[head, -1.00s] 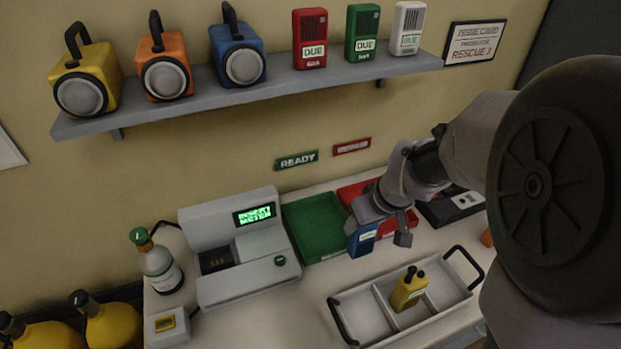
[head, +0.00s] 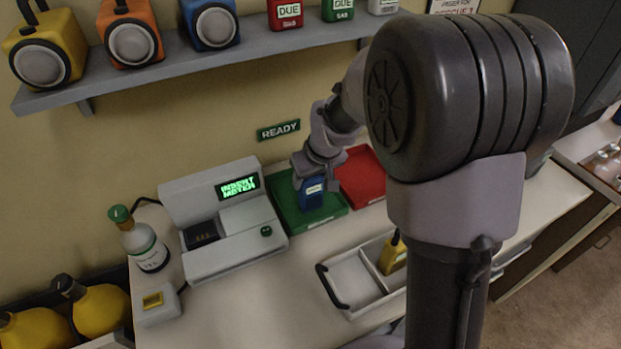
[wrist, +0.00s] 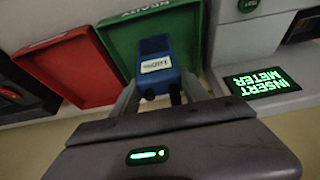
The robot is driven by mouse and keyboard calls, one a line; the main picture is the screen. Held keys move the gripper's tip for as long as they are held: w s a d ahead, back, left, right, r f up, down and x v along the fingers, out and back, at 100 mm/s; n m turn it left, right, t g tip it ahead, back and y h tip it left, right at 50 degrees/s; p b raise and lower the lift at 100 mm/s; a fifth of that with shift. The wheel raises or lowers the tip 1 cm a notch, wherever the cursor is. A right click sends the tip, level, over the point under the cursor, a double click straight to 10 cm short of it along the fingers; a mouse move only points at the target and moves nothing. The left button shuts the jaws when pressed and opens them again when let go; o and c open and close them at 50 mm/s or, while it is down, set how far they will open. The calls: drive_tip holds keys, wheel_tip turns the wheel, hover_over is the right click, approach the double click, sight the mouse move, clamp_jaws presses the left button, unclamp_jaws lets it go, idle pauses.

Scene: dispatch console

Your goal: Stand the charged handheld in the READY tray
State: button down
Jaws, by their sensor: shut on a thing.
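A blue handheld (head: 312,194) with a white label is held in my gripper (head: 308,182), over the green READY tray (head: 335,208). In the wrist view the blue handheld (wrist: 155,62) sits between my two fingers (wrist: 155,95), in front of the green tray (wrist: 112,38). Its far end lies within the tray's outline; whether it touches the tray floor I cannot tell. A green READY sign (head: 278,130) is on the wall above. A yellow handheld (head: 393,255) stands in the white carrier.
A red tray (head: 362,178) adjoins the green one on the right. A grey meter console (head: 215,225) reading INSERT METER stands close on the left. The white divided carrier (head: 352,282) is in front. A shelf (head: 200,62) hangs above.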

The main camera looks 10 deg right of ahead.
drive_tip(key=shift+f, duration=0.15)
drive_tip(key=c, duration=0.6)
unclamp_jaws()
drive_tip(key=shift+r, duration=0.4)
drive_tip(key=a+p+v, duration=0.1)
drive_tip(key=p+v, duration=0.3)
drive_tip(key=v, duration=0.7)
drive_tip(key=s+a+r+m, duration=0.1)
drive_tip(key=s+r+m, duration=0.1)
drive_tip(key=s, duration=0.5)
drive_tip(key=s+a+r+m, duration=0.1)
drive_tip(key=s+r+m, duration=0.1)
drive_tip(key=s, duration=0.6)
drive_tip(key=s+a+r+m+t+y, duration=0.1)
drive_tip(key=s+r, duration=0.3)
drive_tip(key=s, duration=0.4)
drive_tip(key=shift+a+m, duration=0.3)
drive_tip(key=shift+m, duration=0.5)
